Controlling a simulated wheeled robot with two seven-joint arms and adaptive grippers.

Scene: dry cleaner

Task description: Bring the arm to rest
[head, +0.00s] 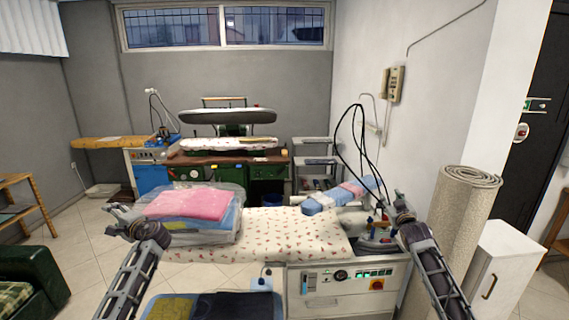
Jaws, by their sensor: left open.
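My left arm comes in from the lower left, and its open gripper (117,214) is at the left end of the ironing table, just left of the folded laundry stack. Nothing shows between its fingers. My right arm comes in from the lower right. Its gripper (398,204) is at the table's right end, near the iron and cables; its fingers are too small to tell open from shut.
The ironing table (290,235) has a flowered cover. A pink folded cloth (188,204) lies on a wrapped stack at its left. An iron (378,231) and a blue-pink roll (340,195) are at the right. A rolled carpet (455,240) stands beside my right arm.

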